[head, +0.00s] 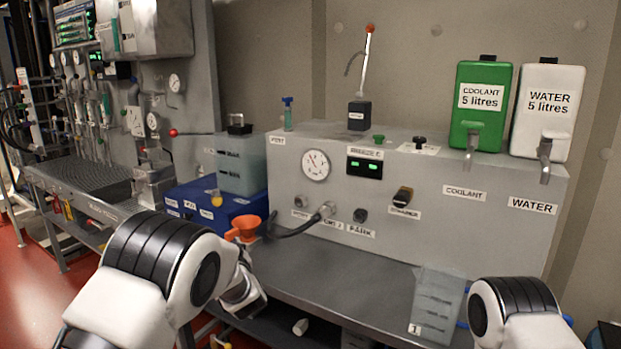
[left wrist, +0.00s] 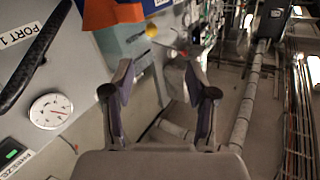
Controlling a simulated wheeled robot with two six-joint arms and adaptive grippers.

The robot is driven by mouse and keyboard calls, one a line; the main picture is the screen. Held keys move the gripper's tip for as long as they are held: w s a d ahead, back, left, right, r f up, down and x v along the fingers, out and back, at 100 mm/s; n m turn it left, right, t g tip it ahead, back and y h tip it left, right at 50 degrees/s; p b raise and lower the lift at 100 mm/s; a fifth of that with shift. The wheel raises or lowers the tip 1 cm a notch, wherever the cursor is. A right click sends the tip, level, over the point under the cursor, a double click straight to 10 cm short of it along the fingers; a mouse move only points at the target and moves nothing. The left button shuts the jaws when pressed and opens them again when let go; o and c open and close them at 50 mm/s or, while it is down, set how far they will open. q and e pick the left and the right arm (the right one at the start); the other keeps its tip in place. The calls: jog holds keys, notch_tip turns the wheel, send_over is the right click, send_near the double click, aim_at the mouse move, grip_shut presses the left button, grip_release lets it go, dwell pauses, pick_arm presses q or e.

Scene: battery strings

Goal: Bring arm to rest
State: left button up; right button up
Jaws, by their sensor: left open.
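My left arm comes in from the left in the head view, with its white and black links in front of the bench. Its wrist end hangs near the bench's front edge, below the orange funnel (head: 243,228). In the left wrist view my left gripper (left wrist: 158,82) is open, with its two dark fingers apart and nothing between them. The funnel (left wrist: 108,12) shows at the top of that view, beyond the fingers. My right arm shows only as a white and black link at the lower right of the head view; its gripper is out of view.
The grey bench (head: 330,285) carries the control panel (head: 450,215) with a gauge, hose and knobs. A clear container (head: 437,300) stands at its front right. The green coolant tank (head: 480,130) and white water tank (head: 546,135) stand on top. A blue box (head: 205,212) is behind the funnel.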

pick_arm(q)
jog(key=s+a+f+g, duration=0.15)
jog(key=a+f, duration=0.25)
jog(key=f, duration=0.5)
jog(key=s+a+f+m+g+h+p, duration=0.1)
jog(key=s+a+f+m+g+h, duration=0.2)
jog(key=s+f, duration=0.9)
jog(key=s+a+f+g, duration=0.3)
jog(key=s+f+g, duration=0.1)
jog(key=s+f, duration=0.7)
jog(key=s+d+f+g+h, duration=0.1)
jog(key=s+d+g+h, duration=0.1)
jog(key=s, duration=1.2)
jog(key=s+d+f+g+h, duration=0.1)
jog(key=s+g, duration=0.4)
jog(key=s, duration=0.9)
jog(key=shift+d+n+h, duration=0.4)
jog(key=shift+d+h, duration=0.4)
jog(key=shift+d, duration=0.45)
